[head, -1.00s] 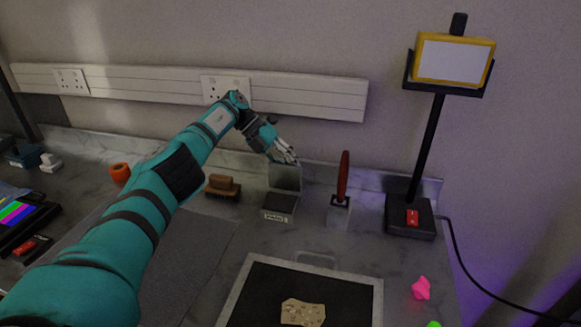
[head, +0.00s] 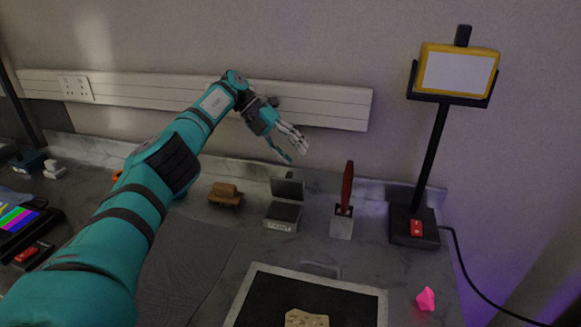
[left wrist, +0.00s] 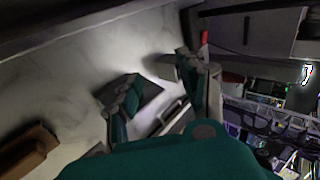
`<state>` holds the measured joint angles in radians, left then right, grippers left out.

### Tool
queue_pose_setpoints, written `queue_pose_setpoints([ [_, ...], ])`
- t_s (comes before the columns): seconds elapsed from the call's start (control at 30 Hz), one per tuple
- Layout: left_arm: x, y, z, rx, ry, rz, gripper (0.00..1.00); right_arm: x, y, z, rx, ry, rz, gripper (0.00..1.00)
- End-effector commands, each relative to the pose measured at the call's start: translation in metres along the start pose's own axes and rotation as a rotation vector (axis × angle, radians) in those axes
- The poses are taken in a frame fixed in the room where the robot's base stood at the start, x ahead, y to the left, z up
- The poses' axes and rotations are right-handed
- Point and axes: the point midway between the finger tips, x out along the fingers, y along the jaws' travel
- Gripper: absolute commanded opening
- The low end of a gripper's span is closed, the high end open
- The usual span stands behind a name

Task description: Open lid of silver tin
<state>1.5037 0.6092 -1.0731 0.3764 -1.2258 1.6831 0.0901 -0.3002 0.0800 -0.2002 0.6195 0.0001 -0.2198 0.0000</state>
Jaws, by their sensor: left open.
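The silver tin (head: 281,225) stands on the bench in the head view, with a label on its front and a dark inside. Its lid (head: 288,187) stands raised at the back edge, so the tin is open. My left gripper (head: 293,153) is open and empty, above and behind the lid, apart from it. Its spread fingers also show in the left wrist view (left wrist: 160,88). There I cannot clearly make out the tin. My right gripper is in neither view.
A brown block (head: 225,194) stands left of the tin. A red-handled tool in a holder (head: 342,224) stands to its right, then a lamp stand (head: 414,225). A framed dark tray (head: 255,290) lies in front. The wall trunking (head: 335,105) runs behind.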

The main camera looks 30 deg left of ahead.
Motion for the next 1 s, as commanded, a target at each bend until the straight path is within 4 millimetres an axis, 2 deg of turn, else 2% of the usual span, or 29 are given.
queue_pose_setpoints([
  [0.2,-0.019,-0.018,-0.001,-0.003,-0.001,0.002,0.42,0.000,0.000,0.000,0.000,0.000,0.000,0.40],
  [0.53,-0.022,-0.021,-0.001,-0.004,0.000,0.003,0.42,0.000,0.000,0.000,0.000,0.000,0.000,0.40],
  [0.67,-0.026,-0.025,-0.001,-0.003,0.000,0.003,0.26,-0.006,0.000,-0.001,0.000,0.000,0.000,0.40],
  [0.77,-0.041,-0.040,-0.002,-0.003,0.000,0.002,0.13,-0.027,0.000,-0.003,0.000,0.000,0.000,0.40],
  [0.87,-0.064,-0.064,-0.003,-0.002,0.000,0.002,0.00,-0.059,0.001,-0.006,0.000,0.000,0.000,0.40],
  [1.0,-0.094,-0.093,-0.004,-0.003,0.000,0.003,0.00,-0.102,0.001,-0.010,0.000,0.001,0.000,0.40],
])
